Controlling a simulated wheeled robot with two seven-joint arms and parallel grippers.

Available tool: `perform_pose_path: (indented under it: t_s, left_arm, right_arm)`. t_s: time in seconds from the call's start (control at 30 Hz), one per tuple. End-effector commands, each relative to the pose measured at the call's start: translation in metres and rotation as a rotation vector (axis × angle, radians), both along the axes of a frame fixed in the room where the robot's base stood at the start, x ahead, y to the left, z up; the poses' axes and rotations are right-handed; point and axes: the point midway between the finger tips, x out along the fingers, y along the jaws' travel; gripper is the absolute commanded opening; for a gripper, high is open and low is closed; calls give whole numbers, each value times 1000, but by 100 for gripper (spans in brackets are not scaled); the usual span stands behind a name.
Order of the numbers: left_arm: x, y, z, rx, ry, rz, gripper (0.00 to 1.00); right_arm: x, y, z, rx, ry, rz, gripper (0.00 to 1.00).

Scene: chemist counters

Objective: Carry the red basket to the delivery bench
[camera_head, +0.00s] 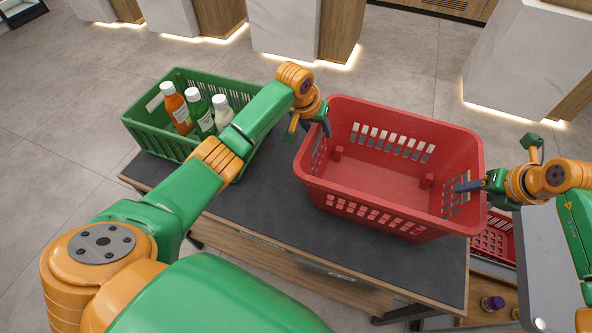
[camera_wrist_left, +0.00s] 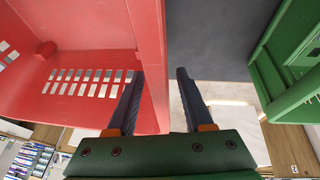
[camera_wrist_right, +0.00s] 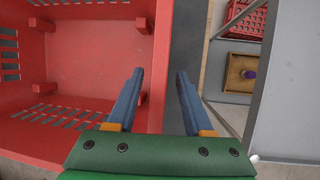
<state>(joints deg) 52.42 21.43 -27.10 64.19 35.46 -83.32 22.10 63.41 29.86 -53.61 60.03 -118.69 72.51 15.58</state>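The red basket (camera_head: 385,180) is empty and upright on a dark-topped bench (camera_head: 262,208). My left gripper (camera_head: 315,124) is at the basket's left wall. In the left wrist view its two fingers (camera_wrist_left: 160,100) are apart, one over the inside and one outside the wall, with a gap on the outer side. My right gripper (camera_head: 472,187) is at the basket's right wall. In the right wrist view its fingers (camera_wrist_right: 156,98) are also apart, on either side of that wall. I cannot tell which surface is the delivery bench.
A green basket (camera_head: 150,139) with three bottles (camera_head: 199,115) stands left of the red basket. Another red basket (camera_head: 491,245) sits lower at the right, by a grey panel (camera_head: 535,255). Marble-faced counters (camera_head: 528,62) stand beyond open tiled floor (camera_head: 405,50).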

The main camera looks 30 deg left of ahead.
Motion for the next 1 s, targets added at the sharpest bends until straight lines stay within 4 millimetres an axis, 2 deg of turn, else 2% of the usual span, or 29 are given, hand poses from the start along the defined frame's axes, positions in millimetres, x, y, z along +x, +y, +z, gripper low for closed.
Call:
perform_pose_path:
  t_s: [0.23, 0.6, 0.77, 0.87, 1.0]
  left_arm:
    - [-2, 0, 7, -1, -2, -1, 52]
    - [-40, 9, 93, 1, -5, -1, 52]
    - [-47, 10, 109, 0, -3, -1, 52]
    - [-49, 11, 111, 0, -1, -1, 52]
    - [-48, 11, 111, -1, 0, 0, 52]
  right_arm:
    - [0, 1, 0, 1, 0, 1, 51]
    - [0, 1, 0, 2, 0, 1, 51]
    - [0, 0, 2, 2, -1, 2, 51]
    - [-5, -3, 16, 2, -4, 2, 51]
    - [-20, -10, 53, 0, -7, 2, 51]
